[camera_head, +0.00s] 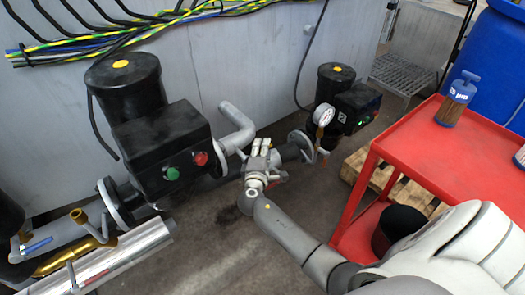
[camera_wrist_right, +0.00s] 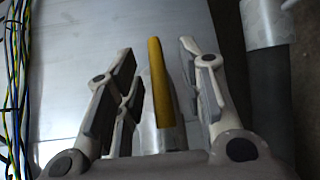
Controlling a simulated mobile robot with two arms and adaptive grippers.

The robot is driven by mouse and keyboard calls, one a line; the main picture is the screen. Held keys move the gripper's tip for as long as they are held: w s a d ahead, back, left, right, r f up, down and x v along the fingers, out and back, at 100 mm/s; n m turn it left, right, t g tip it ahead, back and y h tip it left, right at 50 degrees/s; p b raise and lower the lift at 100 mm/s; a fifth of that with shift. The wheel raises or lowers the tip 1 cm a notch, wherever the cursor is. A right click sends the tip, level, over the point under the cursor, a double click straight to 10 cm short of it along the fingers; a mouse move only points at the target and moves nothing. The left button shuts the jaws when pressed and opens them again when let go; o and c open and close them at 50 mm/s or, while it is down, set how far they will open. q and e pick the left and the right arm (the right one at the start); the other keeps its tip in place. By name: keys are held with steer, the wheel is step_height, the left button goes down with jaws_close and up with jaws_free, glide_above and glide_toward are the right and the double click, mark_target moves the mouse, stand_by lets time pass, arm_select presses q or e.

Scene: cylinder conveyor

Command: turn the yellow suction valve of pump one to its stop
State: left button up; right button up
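The yellow valve handle (camera_wrist_right: 160,80) shows in the right wrist view as a long narrow bar, seen nearly end-on. It stands between the spread fingers of my right gripper (camera_wrist_right: 156,58), with a gap on both sides. In the head view my right gripper (camera_head: 261,147) is at the pipework between the two pumps and hides the handle. Pump one, with a black motor and box (camera_head: 160,146), carries a green and a red button and stands left of the gripper. My left gripper is not in view.
A second black pump (camera_head: 335,85) and a pressure gauge (camera_head: 323,116) stand just right of the gripper. A red cart (camera_head: 430,150) with a filter cartridge (camera_head: 458,97) is at the right. A brass valve with a blue handle (camera_head: 37,245) is at lower left. Cables run along the wall.

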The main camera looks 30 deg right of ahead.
steer(key=shift+w+d, duration=0.1)
steer(key=shift+w, duration=0.05)
steer(key=shift+c, duration=0.2)
jaws_close()
